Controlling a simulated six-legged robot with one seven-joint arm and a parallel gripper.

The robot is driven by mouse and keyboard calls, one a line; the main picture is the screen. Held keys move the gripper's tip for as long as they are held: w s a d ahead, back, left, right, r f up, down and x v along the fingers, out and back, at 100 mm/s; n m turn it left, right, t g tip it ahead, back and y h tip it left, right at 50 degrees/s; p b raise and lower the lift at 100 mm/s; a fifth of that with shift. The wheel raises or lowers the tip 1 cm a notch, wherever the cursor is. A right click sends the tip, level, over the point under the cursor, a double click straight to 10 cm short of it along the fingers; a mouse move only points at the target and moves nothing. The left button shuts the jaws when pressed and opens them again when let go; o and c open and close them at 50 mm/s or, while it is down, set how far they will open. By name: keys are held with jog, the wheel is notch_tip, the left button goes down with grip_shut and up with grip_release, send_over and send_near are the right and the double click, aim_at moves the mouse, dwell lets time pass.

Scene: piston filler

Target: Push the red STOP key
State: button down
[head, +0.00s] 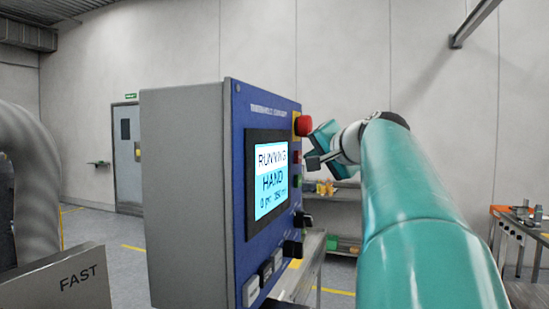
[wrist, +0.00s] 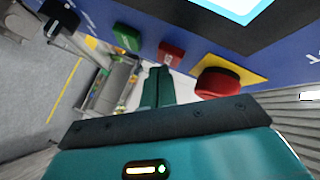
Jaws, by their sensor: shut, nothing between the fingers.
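The small red key (head: 297,157) sits on the blue front of the control panel, below the red mushroom button and above the green key. It also shows in the wrist view (wrist: 171,52); its lettering is too small to read. My gripper (head: 311,163) is shut and empty, in front of the panel at about the red key's height. In the wrist view its fingertips (wrist: 158,71) point toward the panel, close to the red key. I cannot tell whether they touch it. The screen (head: 271,180) reads RUNNING, HAND.
A red mushroom button (wrist: 218,82) on a yellow plate is beside the red key, with the green key (wrist: 127,37) on its other side. Black knobs (head: 301,219) and pale keys (head: 251,291) are lower on the panel. A shelf (head: 345,190) with bins stands behind.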

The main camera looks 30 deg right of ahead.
jog(key=shift+w+a, duration=0.25)
jog(key=shift+w, duration=0.05)
dwell(0.5)
dwell(0.4)
jog(key=shift+s+d, duration=0.5)
jog(key=shift+s, duration=0.15)
jog(key=shift+s+d, duration=0.8)
jog(key=shift+s, duration=0.2)
jog(key=shift+s+d, duration=0.75)
jog(key=shift+s, duration=0.25)
